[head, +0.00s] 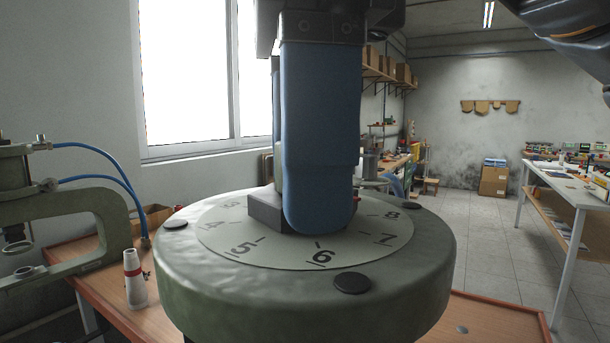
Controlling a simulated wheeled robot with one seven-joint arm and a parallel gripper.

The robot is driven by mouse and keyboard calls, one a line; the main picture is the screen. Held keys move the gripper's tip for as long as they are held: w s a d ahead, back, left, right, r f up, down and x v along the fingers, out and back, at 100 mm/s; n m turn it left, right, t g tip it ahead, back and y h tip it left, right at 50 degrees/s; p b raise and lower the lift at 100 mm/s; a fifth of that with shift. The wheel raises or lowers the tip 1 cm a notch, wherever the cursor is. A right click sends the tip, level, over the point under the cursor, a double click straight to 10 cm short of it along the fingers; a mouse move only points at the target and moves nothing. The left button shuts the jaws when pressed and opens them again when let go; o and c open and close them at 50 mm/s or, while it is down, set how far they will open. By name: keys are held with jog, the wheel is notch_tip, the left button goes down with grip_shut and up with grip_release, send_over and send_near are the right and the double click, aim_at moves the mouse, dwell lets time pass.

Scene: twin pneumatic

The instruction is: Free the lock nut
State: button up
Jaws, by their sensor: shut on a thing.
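A round green housing (310,283) with a pale numbered dial plate (215,232) on top stands in the middle of the head view. My gripper (305,205) points straight down over the dial's centre, its large blue finger facing the camera. A grey, angular block (266,209) shows at the left of the fingertips, low on the dial. It appears to be the lock nut, and the gripper is shut on it. The near finger hides most of it, so the exact contact cannot be seen.
Black round caps (352,282) sit on the housing's rim. A green C-shaped press frame (95,225) with blue hoses and a white-and-red cone-shaped piece (135,279) stand at left on the wooden bench (75,250). A white worktable (567,188) stands far right; the floor between is clear.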

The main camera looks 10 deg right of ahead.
jog(key=shift+n+b, duration=0.35)
jog(key=shift+n, duration=1.45)
jog(key=o, duration=1)
jog(key=shift+o, duration=0.2)
jog(key=shift+r, duration=0.1)
notch_tip(320, 180, up, 8)
jog(key=shift+f, duration=0.15)
